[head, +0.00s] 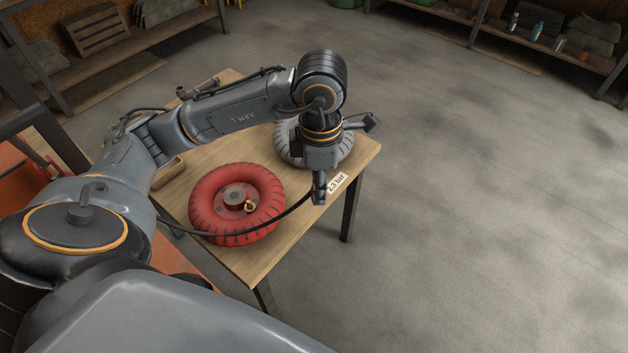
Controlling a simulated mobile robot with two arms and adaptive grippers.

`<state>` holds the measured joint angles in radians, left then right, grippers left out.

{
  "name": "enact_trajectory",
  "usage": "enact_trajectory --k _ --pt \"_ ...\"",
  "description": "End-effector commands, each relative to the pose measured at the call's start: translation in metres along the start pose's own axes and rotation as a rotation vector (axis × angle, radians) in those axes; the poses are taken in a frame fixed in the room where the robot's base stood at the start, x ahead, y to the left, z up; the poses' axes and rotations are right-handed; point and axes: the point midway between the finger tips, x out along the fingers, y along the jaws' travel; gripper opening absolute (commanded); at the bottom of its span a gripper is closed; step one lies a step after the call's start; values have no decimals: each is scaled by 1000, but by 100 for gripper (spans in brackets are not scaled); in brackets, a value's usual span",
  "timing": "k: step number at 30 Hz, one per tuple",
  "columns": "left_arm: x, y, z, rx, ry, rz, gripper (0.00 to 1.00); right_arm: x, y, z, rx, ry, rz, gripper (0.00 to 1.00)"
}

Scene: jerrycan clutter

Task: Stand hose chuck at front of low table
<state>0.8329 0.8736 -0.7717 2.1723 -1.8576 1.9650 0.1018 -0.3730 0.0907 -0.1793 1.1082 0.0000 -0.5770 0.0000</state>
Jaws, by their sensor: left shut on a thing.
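My left gripper (319,180) reaches over the front right part of the low wooden table (273,258), pointing down. It is shut on the hose chuck, which is mostly hidden at the dark fingers and hard to tell from them. A thin black hose (275,215) runs from the left, across the front of the red wheel, up to these fingers. A small label reading "2.5 bar" (337,183) lies by the table's right edge, close beside the fingers. My right gripper is not in view.
A red wheel (212,190) with a brass-coloured fitting (250,206) near its hub lies on the table. A grey tyre (290,146) lies behind my gripper, partly hidden. Shelves (489,35) stand at the back. The floor to the right is clear.

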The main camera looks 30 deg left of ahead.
Motion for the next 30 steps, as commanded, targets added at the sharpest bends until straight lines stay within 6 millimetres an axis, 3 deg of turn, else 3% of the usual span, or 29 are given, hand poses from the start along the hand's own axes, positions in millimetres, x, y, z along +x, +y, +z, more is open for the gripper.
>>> enact_trajectory --k 1,3,12,17,20,30 --pt "22 3 -2 -120 0 0 0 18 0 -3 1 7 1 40" --pt "36 6 -4 -300 0 0 0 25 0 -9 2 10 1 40" --pt "74 16 -10 -880 2 0 0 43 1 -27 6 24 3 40" --pt "79 20 -11 -997 2 0 0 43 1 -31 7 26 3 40" --pt "85 32 -11 -1017 3 -1 0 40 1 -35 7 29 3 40" --pt "121 113 -8 -1016 5 -2 0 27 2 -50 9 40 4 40"
